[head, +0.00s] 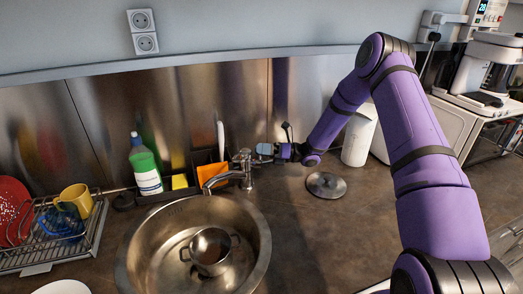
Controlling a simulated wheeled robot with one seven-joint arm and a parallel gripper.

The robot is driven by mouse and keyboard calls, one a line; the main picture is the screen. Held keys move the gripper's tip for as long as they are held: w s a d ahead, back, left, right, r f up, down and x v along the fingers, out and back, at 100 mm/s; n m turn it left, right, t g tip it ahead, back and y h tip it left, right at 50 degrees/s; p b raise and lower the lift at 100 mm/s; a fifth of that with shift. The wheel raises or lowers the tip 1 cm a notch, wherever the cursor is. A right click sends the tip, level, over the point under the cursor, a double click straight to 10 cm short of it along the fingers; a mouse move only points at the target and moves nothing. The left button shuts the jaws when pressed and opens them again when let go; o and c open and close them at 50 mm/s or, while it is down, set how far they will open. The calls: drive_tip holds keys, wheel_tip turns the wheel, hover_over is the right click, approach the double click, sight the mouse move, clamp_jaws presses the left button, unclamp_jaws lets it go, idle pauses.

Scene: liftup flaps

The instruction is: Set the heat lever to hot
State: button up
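A metal faucet (232,175) stands behind the sink, with its spout reaching left over the basin. Its lever (243,155) is at the top of the body, small in the picture and partly hard to make out. My purple arm comes in from the right, and my gripper (263,152) is just right of the faucet's top, very close to the lever. I cannot tell whether it touches it. The fingers are too small to show whether they are open or shut. The lever's hot or cold setting cannot be read.
The round sink (258,240) holds a metal pot (210,252). A green bottle (145,167) and a black caddy (205,157) stand behind it. A dish rack (85,245) is at left. A metal lid (326,185) and a paper roll (358,138) are at right.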

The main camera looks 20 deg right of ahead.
drive_tip(key=shift+d, duration=0.1)
drive_tip(key=v, duration=1)
drive_tip(key=shift+d, duration=0.25)
drive_tip(key=shift+s+f, duration=0.1)
drive_tip(key=shift+s, duration=0.05)
